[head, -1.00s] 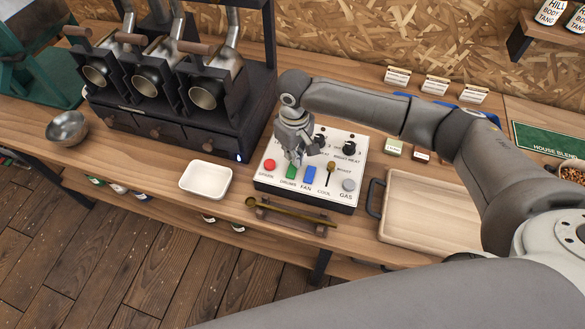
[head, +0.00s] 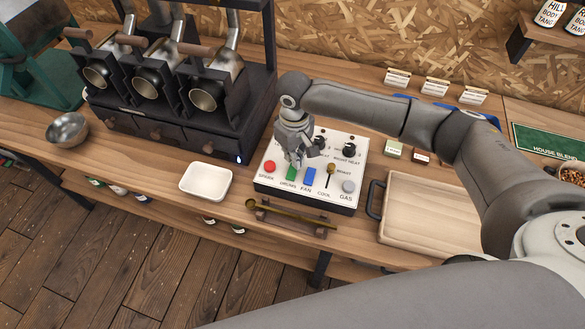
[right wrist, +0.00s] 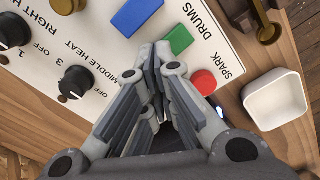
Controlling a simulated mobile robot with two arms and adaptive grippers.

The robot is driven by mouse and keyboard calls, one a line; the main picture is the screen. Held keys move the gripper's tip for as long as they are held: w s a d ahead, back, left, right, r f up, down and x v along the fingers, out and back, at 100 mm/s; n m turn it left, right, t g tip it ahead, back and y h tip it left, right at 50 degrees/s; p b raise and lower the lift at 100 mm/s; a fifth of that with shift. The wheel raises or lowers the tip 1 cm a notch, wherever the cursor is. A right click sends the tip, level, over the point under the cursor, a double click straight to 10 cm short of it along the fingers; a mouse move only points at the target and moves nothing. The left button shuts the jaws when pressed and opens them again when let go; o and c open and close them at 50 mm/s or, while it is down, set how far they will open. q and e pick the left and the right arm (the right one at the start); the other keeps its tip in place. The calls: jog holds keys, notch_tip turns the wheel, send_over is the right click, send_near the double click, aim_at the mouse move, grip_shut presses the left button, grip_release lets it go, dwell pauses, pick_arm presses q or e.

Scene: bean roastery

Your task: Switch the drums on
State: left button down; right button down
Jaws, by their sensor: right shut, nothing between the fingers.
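The white control panel (head: 268,178) sits on the wooden bench, with a red SPARK button, a green DRUMS switch, a blue FAN switch, a COOL lever, a GAS button and black heat knobs. The green DRUMS switch (head: 291,173) is just in front of my right gripper (head: 298,162). In the right wrist view the green switch (right wrist: 180,40) shows just beyond my shut, empty fingertips (right wrist: 155,55); I cannot tell if they touch it. The roaster with three drums (head: 203,96) stands at the left. My left gripper is not in view.
The red SPARK button (head: 269,164) and blue FAN switch (head: 310,174) flank the green switch closely. A white dish (head: 205,181), a rack with a long scoop (head: 290,216), a wooden tray (head: 430,215) and a metal bowl (head: 68,130) stand around the panel.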

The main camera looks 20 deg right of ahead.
jog(key=shift+s+f+b, duration=0.1)
jog(key=shift+f+b, duration=0.3)
jog(key=shift+f, duration=0.9)
dwell(0.8)
notch_tip(320, 180, up, 2)
jog(key=p, duration=0.2)
jog(key=shift+p, duration=0.3)
notch_tip(320, 180, up, 5)
jog(key=p, duration=0.6)
jog(key=shift+r, duration=0.1)
